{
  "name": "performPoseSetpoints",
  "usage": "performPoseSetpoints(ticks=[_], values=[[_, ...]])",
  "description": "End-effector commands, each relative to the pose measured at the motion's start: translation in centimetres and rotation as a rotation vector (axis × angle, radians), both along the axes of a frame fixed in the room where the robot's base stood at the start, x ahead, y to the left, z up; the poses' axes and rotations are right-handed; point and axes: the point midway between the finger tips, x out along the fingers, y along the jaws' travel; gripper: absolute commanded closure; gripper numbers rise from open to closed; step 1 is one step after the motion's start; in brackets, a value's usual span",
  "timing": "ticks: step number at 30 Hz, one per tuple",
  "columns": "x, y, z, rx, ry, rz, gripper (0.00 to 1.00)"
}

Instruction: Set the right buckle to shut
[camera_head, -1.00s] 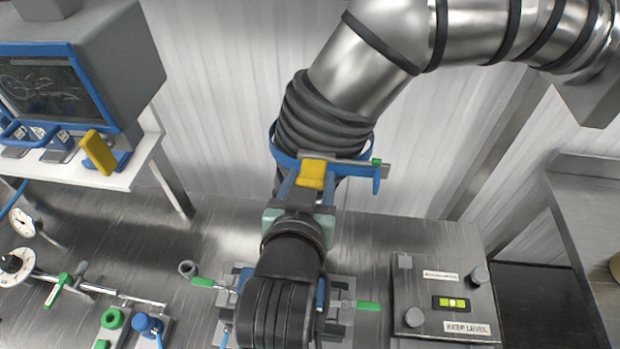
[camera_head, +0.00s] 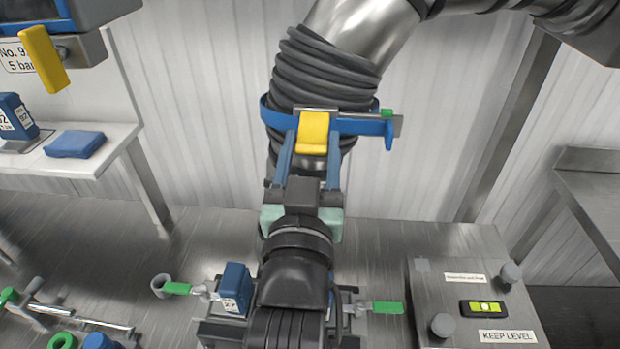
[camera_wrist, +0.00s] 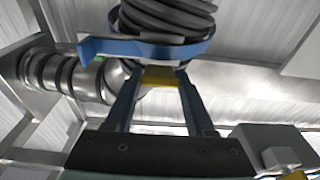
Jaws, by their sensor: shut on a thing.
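A yellow buckle lever (camera_head: 313,132) sits on a blue strap (camera_head: 352,126) around the black ribbed sleeve (camera_head: 322,88) of a metal duct. My gripper (camera_head: 311,155) reaches up from below, its two blue fingers on either side of the lever, shut on it. The wrist view shows the yellow lever (camera_wrist: 160,77) between the fingertips, under the strap (camera_wrist: 105,46). The strap's end with a green tab sticks out to the right of the sleeve. The fingers hide part of the buckle, and I cannot tell how fully it is closed.
Another yellow lever (camera_head: 43,58) hangs on equipment at the upper left. A white shelf (camera_head: 75,165) holds blue items. A bench device with green handles stands below my gripper, and a grey level box (camera_head: 475,300) stands at the right. The bench beside the arm is partly clear.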

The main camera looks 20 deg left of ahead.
Motion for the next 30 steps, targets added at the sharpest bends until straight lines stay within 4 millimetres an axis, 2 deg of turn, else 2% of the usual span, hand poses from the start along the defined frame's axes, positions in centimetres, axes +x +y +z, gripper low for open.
performPoseSetpoints(ticks=[1,6,18,30], values=[[0.05,0.05,-1.46,0.01,-0.034,0.001,1.0],[0.27,0.14,-1.99,0.039,-0.137,0.002,1.0],[0.73,0.27,-2.44,0.088,-0.303,0.001,1.0],[0.87,0.28,-2.18,0.102,-0.347,0.001,1.0]])
